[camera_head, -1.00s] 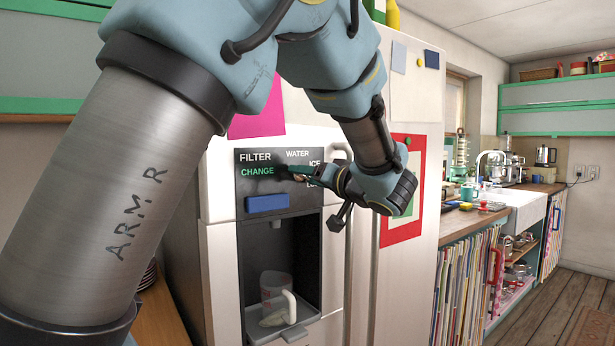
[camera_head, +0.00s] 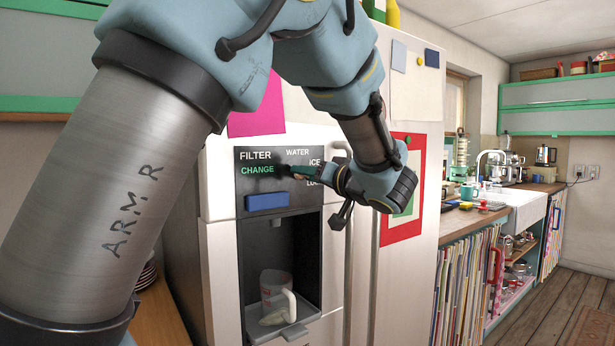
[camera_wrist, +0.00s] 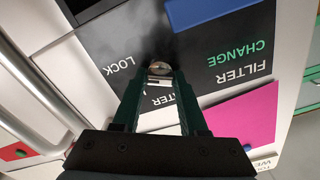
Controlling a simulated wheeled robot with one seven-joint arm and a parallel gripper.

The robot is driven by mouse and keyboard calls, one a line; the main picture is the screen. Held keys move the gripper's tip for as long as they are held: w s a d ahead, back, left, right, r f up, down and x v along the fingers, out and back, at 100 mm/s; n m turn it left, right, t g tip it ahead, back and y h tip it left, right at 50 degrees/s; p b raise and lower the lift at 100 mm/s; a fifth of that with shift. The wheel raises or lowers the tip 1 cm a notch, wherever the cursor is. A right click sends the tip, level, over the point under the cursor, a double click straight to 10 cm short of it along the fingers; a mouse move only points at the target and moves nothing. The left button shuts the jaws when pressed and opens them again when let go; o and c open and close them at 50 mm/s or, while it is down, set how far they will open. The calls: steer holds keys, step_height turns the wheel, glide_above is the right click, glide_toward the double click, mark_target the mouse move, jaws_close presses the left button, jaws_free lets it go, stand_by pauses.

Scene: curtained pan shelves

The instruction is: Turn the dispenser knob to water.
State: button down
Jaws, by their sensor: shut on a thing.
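The dispenser panel (camera_head: 245,182) is dark, set in the white fridge door, with labels for water (camera_head: 297,153), ice and lock, the last partly covered. My gripper (camera_head: 285,171) reaches the panel from the right, just below the water label. The knob is hidden behind the fingers in the head view. Which label it points to cannot be told.
Door handles (camera_head: 374,275) run close beside my wrist. A counter with a sink (camera_head: 525,205) lies to the right.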

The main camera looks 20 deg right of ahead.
steer(key=n+b, duration=0.3)
steer(key=n, duration=0.1)
steer(key=n+b, duration=0.7)
steer(key=n, duration=0.1)
steer(key=shift+f+b, duration=0.3)
steer(key=shift+b, duration=0.05)
steer(key=n+b, duration=0.6)
steer(key=b, duration=0.1)
steer(key=n+b, duration=0.5)
steer(key=shift+r, duration=0.15)
steer(key=shift+r+n+b, duration=0.1)
steer(key=shift+n+b, duration=0.2)
steer(key=shift+b, duration=0.1)
steer(key=shift+c, duration=2.2)
jaws_free()
